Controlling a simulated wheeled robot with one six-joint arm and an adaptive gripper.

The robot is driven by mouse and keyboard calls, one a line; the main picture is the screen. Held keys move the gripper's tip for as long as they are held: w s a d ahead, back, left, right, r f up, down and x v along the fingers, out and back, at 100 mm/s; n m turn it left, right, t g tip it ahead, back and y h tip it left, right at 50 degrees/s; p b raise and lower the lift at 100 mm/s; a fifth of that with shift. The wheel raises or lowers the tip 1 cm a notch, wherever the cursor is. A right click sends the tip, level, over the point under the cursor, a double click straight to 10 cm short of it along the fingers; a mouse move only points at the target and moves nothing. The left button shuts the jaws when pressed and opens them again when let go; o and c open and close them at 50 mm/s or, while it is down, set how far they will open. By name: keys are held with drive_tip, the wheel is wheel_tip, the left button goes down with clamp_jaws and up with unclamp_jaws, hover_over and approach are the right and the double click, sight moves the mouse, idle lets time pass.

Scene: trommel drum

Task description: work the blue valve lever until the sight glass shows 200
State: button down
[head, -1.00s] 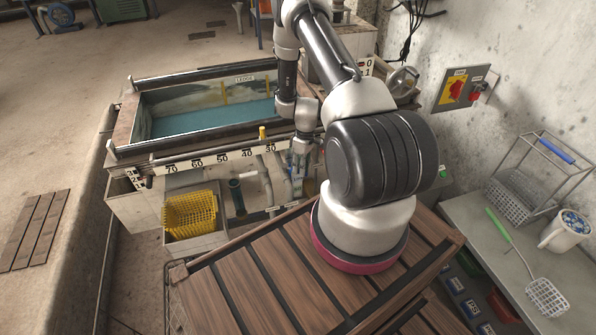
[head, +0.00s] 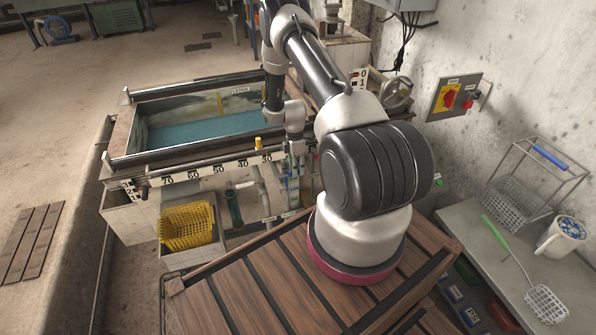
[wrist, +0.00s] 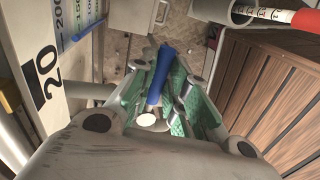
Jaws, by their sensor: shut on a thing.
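The blue valve lever (wrist: 160,72) stands between the green-padded fingers of my gripper (wrist: 158,100) in the wrist view, its pale round end toward the camera. My gripper is shut on it. In the head view my gripper (head: 293,165) is low at the front of the tank, and the lever is hard to make out there. The sight glass (wrist: 88,14) is partly in the wrist view at the upper left, with a blue strip beside a printed scale that includes 200. Its level cannot be read with certainty.
The tank (head: 135,160) with blue-green water stands behind my gripper, its numbered rail along the front. A yellow basket (head: 187,226) is to the left. A red-and-white tube (wrist: 280,14) and wooden slats (wrist: 275,90) lie to the right in the wrist view.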

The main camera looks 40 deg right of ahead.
drive_tip(key=shift+w+d+n, duration=0.1)
drive_tip(key=shift+w+n, duration=0.1)
drive_tip(key=shift+n, duration=0.1)
drive_tip(key=c, duration=1.4)
unclamp_jaws()
drive_tip(key=r, duration=0.4)
drive_tip(key=w+r, duration=0.1)
drive_tip(key=r, duration=0.3)
drive_tip(key=w+r, duration=0.1)
drive_tip(key=r, duration=0.2)
drive_tip(key=shift+w+d+r, duration=0.1)
drive_tip(key=shift+d+r, duration=0.15)
drive_tip(key=shift+r, duration=0.15)
